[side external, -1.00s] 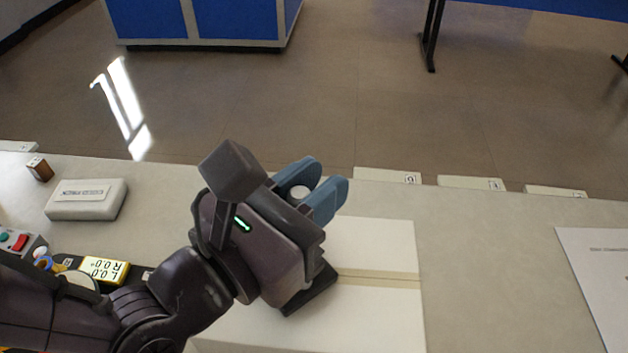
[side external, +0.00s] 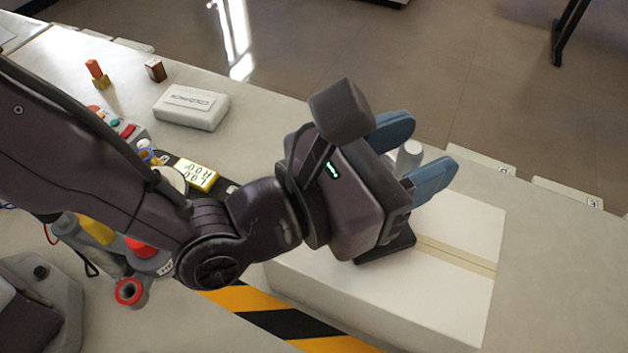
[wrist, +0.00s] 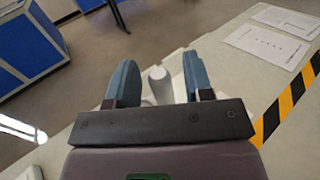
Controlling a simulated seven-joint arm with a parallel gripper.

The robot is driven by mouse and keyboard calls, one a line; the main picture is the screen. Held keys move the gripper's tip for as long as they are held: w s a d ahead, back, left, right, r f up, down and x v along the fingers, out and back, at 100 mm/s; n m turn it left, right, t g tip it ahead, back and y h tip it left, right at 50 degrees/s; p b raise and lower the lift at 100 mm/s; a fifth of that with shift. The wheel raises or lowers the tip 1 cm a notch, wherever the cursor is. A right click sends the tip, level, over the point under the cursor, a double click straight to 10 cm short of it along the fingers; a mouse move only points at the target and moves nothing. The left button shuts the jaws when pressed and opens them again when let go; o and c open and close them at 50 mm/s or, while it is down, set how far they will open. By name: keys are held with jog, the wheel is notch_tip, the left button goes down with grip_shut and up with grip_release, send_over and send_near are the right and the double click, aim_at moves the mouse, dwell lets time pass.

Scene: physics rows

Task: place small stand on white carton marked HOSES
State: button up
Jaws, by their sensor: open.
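The white carton (side external: 462,222) lies on the bench under my gripper, with a beige tape strip across its top. No HOSES marking can be read from here. My gripper (side external: 424,148) is open, its two blue fingers apart. A pale, rounded post (side external: 409,155), which looks like the small stand, shows between the fingers. In the wrist view the post (wrist: 158,85) stands between the open fingers (wrist: 160,66), with a gap at either side. Its foot is mostly hidden, so I cannot tell whether it rests on the carton.
A white labelled box (side external: 191,107), a small brown block (side external: 155,69) and an orange-topped piece (side external: 96,72) stand at the back left. A yellow display (side external: 195,175) lies behind my arm. Yellow-black tape (side external: 290,322) marks the front. Papers (wrist: 270,42) lie on the bench.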

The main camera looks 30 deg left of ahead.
jog(key=v, duration=1)
jog(key=w+a+r+n+t+y, duration=0.1)
jog(key=w+a+r+n+y, duration=0.25)
jog(key=a+n+y, duration=0.35)
jog(key=w+a+r+n+t+y, duration=0.2)
jog(key=w+a+n+y, duration=0.25)
jog(key=a, duration=0.35)
jog(key=a+r+n+g+y, duration=0.2)
jog(key=a+n+g+y, duration=0.35)
jog(key=a+n, duration=0.6)
jog(key=s+a+f+n+g, duration=0.1)
jog(key=s+a+n+g, duration=0.7)
jog(key=a, duration=0.5)
jog(key=s+n+h, duration=0.1)
jog(key=n+h, duration=0.1)
jog(key=n, duration=0.2)
jog(key=s+d+n+t+h, duration=0.1)
jog(key=s+n+h, duration=0.1)
jog(key=n, duration=0.2)
jog(key=s+r+n+h, duration=0.1)
jog(key=s+n+h, duration=0.1)
jog(key=n, duration=0.2)
jog(key=shift+s+d+t, duration=0.25)
jog(key=shift+d, duration=0.1)
